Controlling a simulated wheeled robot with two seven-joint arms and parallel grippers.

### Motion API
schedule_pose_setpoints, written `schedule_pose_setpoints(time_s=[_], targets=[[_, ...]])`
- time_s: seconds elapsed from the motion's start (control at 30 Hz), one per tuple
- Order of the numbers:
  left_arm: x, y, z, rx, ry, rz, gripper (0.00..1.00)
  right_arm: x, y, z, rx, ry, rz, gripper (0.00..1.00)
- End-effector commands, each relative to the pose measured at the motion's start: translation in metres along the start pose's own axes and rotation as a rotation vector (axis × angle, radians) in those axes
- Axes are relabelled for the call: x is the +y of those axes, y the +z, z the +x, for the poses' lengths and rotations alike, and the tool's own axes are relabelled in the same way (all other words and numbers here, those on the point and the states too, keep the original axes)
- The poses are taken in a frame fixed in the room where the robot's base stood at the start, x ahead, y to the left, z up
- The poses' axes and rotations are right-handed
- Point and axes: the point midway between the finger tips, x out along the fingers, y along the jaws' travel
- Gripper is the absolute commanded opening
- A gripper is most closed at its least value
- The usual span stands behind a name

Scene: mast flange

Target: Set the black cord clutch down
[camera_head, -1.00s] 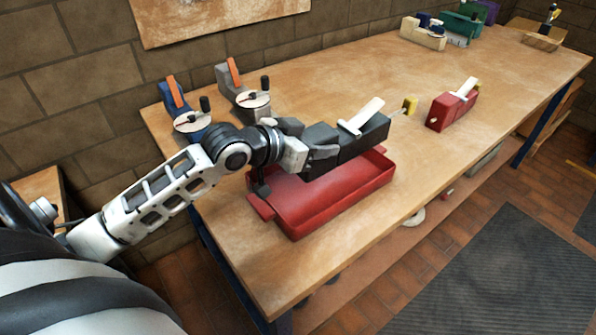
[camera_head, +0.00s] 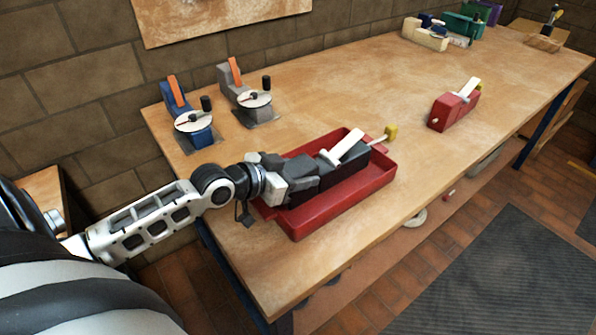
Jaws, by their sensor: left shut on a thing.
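The black cord clutch (camera_head: 330,180) is a dark block with a cream lever on top and a yellow-tipped cord end at its far right. It is low over the red tray (camera_head: 340,209), inside or just above its rim; I cannot tell whether it touches the tray floor. My left gripper (camera_head: 297,182) is shut on the clutch's left end, and its fingers are partly hidden. My right gripper is not in view.
A red clutch (camera_head: 455,108) with a cream lever stands on the wooden table (camera_head: 345,98) to the right. Blue (camera_head: 186,118) and grey (camera_head: 246,97) devices with round discs stand at the back left. Several coloured devices stand far right. The table middle is clear.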

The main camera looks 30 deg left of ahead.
Motion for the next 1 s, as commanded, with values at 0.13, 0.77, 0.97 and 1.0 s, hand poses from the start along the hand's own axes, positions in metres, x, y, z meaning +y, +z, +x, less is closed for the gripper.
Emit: schedule_pose_setpoints(time_s=[0.13,0.77,0.97,1.0], targets=[[0.0,0.002,0.001,-0.001,0.0,0.0,0.71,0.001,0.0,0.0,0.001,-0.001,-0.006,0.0],[0.0,0.001,-0.043,-0.008,0.0,0.001,0.71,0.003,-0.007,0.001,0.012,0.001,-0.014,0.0],[0.0,0.001,-0.078,-0.008,0.0,0.0,0.71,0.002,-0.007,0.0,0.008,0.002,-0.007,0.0],[0.0,0.001,-0.084,-0.008,0.001,0.001,0.71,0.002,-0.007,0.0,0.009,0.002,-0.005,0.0]])
